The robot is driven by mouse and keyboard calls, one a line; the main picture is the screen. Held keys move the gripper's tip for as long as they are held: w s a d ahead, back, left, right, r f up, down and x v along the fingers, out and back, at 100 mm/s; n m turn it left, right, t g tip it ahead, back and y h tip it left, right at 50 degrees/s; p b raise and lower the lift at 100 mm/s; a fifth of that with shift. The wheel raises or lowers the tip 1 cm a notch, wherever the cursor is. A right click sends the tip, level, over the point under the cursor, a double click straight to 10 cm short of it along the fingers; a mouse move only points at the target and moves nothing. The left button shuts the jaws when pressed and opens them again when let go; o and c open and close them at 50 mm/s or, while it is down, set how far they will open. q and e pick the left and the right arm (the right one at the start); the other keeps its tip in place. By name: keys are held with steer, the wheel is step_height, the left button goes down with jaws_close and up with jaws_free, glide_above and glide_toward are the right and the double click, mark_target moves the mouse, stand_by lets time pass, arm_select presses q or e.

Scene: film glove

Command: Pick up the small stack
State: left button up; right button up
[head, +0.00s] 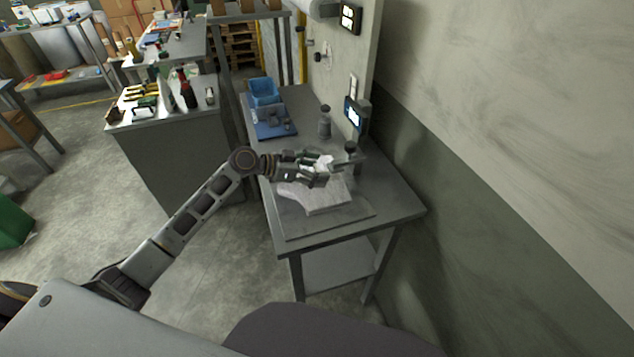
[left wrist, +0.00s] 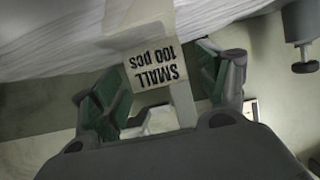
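A white, hand-shaped stack of film gloves (head: 316,196) lies on a grey mat (head: 285,220) on the workbench. In the left wrist view, the edge of white layered film (left wrist: 50,45) fills the top. A paper label reading "SMALL 100 pcs" (left wrist: 153,72) shows there, upside down. My left gripper (head: 322,172) is over the far part of the stack. In the left wrist view my left gripper (left wrist: 165,80) has its green-padded fingers apart, one on each side of the label, with a gap at the right finger. Whether anything touches the pads is unclear. My right gripper is not in view.
Behind the gripper stand a grey bottle-like object (head: 324,122), a blue bin (head: 264,92) and a blue tray (head: 274,130). A small screen (head: 353,112) and the wall (head: 450,140) bound the bench on the right. The near mat corner is clear.

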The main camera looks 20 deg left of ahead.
arm_select(q)
steer(key=c, duration=1.5)
steer(key=shift+r, duration=0.2)
